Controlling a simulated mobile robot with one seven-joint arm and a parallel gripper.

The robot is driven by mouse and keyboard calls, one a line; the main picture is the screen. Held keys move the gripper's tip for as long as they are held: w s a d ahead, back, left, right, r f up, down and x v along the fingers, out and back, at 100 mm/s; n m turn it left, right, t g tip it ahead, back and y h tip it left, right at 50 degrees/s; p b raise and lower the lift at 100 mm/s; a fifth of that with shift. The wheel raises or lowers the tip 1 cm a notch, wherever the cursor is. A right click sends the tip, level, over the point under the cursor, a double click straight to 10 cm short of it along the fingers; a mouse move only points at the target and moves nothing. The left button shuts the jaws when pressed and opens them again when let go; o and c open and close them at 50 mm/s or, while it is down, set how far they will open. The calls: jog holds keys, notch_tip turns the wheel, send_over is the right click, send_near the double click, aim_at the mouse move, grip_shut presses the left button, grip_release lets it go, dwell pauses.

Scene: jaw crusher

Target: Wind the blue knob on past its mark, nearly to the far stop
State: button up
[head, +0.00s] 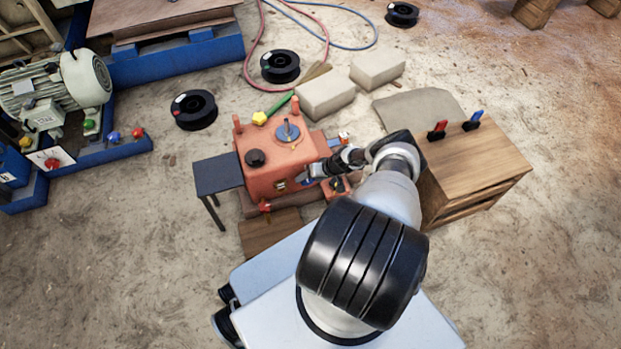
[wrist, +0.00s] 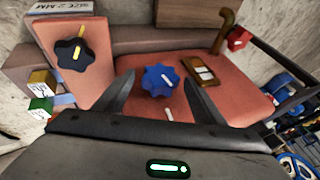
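The blue knob (wrist: 158,81) is a lobed dial with a pale pointer line, on a salmon-red face of the crusher (head: 280,160). In the wrist view its pointer tilts toward the lower right. A short white mark (wrist: 169,114) sits on the face just below the knob. My gripper (wrist: 160,77) is open, with one finger on each side of the knob and a small gap at both sides. In the head view my gripper (head: 311,174) is at the crusher's right side, and the knob is hard to make out there.
A wooden cabinet (head: 470,165) stands right of my arm.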

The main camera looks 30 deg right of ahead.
jog(key=shift+r, duration=0.1)
jog(key=p+v, duration=0.6)
jog(key=v, duration=1.1)
jog(key=shift+r, duration=0.15)
